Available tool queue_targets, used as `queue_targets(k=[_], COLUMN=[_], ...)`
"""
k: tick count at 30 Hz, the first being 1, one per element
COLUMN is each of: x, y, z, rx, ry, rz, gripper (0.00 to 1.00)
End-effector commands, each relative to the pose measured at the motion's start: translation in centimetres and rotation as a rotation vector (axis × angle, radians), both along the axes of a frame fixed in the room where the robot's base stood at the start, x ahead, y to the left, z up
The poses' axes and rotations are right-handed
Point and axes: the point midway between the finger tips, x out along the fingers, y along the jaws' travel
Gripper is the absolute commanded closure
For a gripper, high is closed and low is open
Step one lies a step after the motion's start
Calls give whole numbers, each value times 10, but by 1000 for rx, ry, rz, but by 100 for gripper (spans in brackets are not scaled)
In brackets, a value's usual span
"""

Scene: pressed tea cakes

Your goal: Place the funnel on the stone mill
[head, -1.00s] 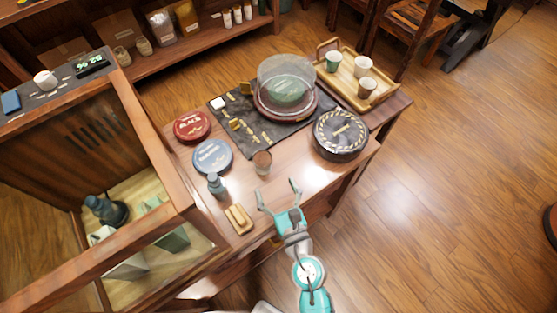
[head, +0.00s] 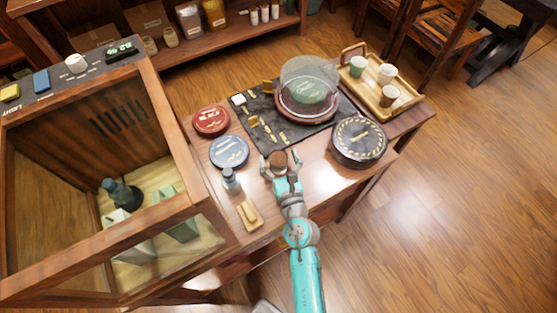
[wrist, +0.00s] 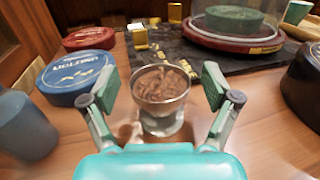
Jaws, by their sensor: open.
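I cannot make out a clear funnel or stone mill. My gripper (head: 281,159) is open, its two fingers on either side of a small glass cup of brown crumbs (wrist: 161,88) on the wooden table. In the wrist view a gap shows between the cup and each finger. A dark teal object with a narrow neck and wide base (head: 121,193) is inside the wooden cabinet at left. A black round tin-like thing with a gold pattern (head: 358,142) sits at the table's right.
A wooden block (head: 249,214) lies nearer. A domed green cake (head: 308,92) on a dark mat and a cup tray (head: 362,95) are behind.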

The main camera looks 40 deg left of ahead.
Motion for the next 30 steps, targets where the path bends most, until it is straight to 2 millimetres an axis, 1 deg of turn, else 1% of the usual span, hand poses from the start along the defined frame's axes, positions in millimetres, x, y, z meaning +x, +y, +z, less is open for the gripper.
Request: queue_targets(k=[6, 7, 8, 9, 11, 12, 14, 15, 16, 17, 25, 30], x=[0, 0, 0, 0, 0, 1, 1, 1, 0, 1, 0, 0], y=[1, 1, 1, 1, 1, 0, 0, 0, 0, 0, 1, 1], z=[0, 0, 0, 0, 0, 0, 0, 0, 0, 0, 1, 6], rx=[-1, -1, -1, 0, -1, 0, 0, 0, 1, 1, 0, 1], ry=[1, 1, 1, 0, 1, 0, 0, 0, 1, 1, 0, -1], rz=[0, 0, 0, 0, 0, 0, 0, 0, 0, 0, 0, 1], gripper=[12, 15, 22, 32, 48, 57, 72, 79, 79, 84, 85, 85])
